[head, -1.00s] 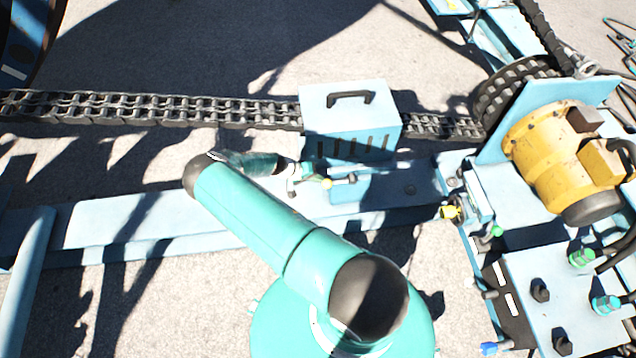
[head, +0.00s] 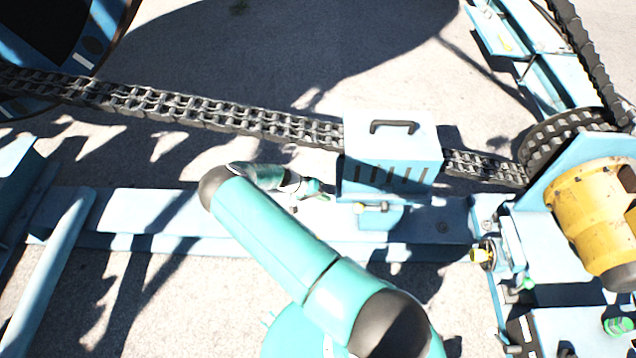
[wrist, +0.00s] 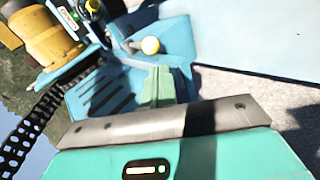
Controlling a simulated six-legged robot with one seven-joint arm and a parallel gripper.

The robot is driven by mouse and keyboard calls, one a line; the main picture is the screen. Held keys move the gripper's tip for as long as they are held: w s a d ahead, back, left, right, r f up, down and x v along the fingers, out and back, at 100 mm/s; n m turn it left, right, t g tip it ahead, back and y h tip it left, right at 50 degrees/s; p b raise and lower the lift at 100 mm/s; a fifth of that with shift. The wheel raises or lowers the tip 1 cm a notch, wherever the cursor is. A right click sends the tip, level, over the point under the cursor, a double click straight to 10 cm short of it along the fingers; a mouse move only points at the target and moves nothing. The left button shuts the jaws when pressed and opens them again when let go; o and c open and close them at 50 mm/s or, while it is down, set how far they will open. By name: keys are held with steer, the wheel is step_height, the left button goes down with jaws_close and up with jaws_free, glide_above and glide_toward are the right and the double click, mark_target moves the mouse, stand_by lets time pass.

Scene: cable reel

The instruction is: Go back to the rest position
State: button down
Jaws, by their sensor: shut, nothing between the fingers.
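My teal arm reaches over the blue rail in the head view and bends back to the right at its far elbow. The gripper looks apart from the handle. No separate marker of the rest position shows.
A light blue vented box (head: 392,150) with a black handle stands close behind and right of the gripper. A heavy chain (head: 235,122) runs behind the blue rail (head: 150,212). A yellow motor (head: 597,225) stands at the right. Open ground lies beyond the chain.

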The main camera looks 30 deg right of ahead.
steer(key=shift+r, duration=0.1)
steer(key=a+r+t+y, duration=0.15)
steer(key=a+r, duration=0.25)
steer(key=r, duration=0.8)
steer(key=a+r+n+t+y, duration=0.1)
steer(key=a+r+y, duration=0.25)
steer(key=r, duration=0.85)
steer(key=a+r+t+y, duration=0.15)
steer(key=a+r, duration=0.25)
steer(key=r, duration=0.8)
steer(key=s+a+r+n+t+y, duration=0.1)
steer(key=s+a+r+n+t, duration=0.1)
steer(key=s+r, duration=0.8)
steer(key=s+a+r+n+t, duration=0.3)
steer(key=s+a+r+n, duration=0.1)
steer(key=s+r, duration=0.6)
steer(key=s+a, duration=0.1)
steer(key=s, duration=0.2)
steer(key=shift+s+r+y, duration=0.25)
steer(key=shift+r+y, duration=0.1)
steer(key=shift+r, duration=0.05)
